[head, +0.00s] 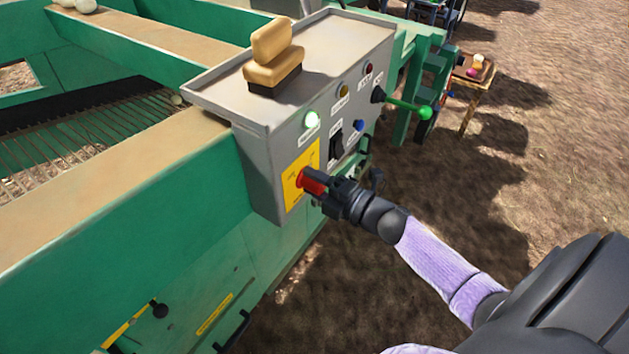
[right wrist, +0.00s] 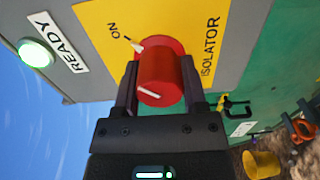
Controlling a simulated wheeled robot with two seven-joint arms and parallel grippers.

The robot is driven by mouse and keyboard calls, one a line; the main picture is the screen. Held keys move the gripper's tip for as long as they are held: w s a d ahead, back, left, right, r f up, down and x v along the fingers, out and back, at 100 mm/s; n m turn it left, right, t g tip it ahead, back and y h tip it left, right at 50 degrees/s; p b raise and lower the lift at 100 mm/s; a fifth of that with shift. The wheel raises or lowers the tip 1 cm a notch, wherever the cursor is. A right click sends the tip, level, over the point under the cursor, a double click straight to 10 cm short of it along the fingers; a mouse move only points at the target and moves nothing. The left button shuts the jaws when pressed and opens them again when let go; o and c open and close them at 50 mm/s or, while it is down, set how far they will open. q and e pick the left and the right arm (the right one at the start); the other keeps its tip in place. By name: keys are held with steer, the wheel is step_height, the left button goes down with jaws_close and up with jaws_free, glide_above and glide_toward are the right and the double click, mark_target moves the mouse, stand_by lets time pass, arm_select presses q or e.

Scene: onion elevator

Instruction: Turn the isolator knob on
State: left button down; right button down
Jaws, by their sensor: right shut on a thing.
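The red isolator knob (head: 312,181) sits on a yellow plate (head: 293,187) on the front of the grey control box. In the right wrist view the knob (right wrist: 160,80) has white marks, one at its base close to the printed word ON. The word ISOLATOR runs beside it. My right gripper (head: 316,182) is shut on the knob, with one finger on each side. The fingers hide part of the knob in the head view. A lamp labelled READY (right wrist: 35,53) glows green; it also shows in the head view (head: 311,119). My left gripper is not in view.
The grey control box (head: 225,80) carries a wooden-handled brush (head: 273,55) on top. Its front also holds a black switch (head: 337,145), a blue button (head: 358,126) and a green-tipped lever (head: 424,113). Green machine framing lies left; open soil lies right.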

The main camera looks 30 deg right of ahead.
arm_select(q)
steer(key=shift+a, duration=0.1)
arm_select(e)
steer(key=shift+c, duration=0.7)
jaws_free()
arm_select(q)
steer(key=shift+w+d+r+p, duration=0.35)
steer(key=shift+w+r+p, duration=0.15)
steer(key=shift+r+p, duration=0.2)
arm_select(e)
steer(key=v, duration=1)
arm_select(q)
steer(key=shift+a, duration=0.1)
